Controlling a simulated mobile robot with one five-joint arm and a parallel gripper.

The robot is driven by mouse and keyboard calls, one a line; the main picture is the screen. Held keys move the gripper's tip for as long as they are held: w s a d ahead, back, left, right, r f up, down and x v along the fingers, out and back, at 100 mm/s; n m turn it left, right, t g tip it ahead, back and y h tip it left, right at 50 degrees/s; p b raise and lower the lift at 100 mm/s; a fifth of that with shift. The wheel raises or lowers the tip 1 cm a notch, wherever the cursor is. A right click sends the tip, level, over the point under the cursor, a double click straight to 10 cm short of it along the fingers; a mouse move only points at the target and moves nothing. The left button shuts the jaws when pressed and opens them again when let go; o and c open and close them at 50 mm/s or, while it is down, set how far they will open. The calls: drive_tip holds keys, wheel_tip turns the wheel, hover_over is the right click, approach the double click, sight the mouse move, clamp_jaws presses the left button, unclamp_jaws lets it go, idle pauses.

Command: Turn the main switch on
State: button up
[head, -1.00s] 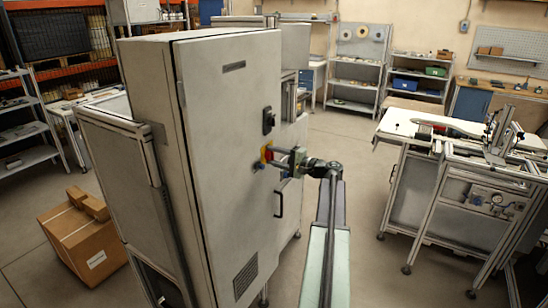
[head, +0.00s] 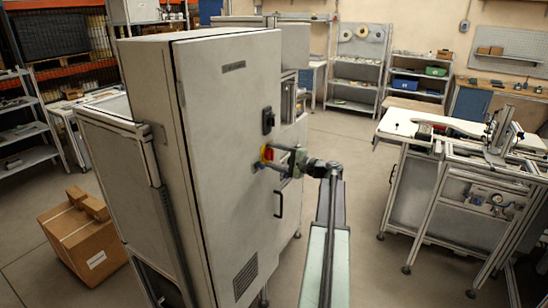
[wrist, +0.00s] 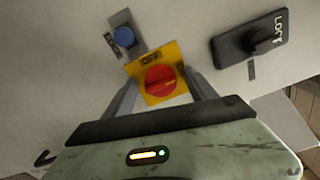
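The main switch is a red rotary knob (wrist: 160,81) on a yellow plate (wrist: 170,53) marked OFF. In the head view the red knob (head: 267,154) is on the front door of the tall grey cabinet (head: 225,110). My gripper (head: 277,158) is at the door, right in front of the switch. In the wrist view my gripper (wrist: 160,82) is open, with one finger on each side of the knob and gaps between. I cannot tell how deep the fingertips reach. The knob appears tilted in this rolled view.
A blue button (wrist: 124,37) on a grey plate is left of the switch in the wrist view. A black latch (wrist: 262,38) marked LOCK is to the right. A door handle (head: 279,204) is below my gripper. A cardboard box (head: 82,240) stands on the floor at left.

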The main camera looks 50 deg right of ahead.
drive_tip(key=shift+s, duration=0.1)
drive_tip(key=v, duration=0.7)
drive_tip(key=shift+s, duration=0.35)
drive_tip(key=shift+d, duration=0.1)
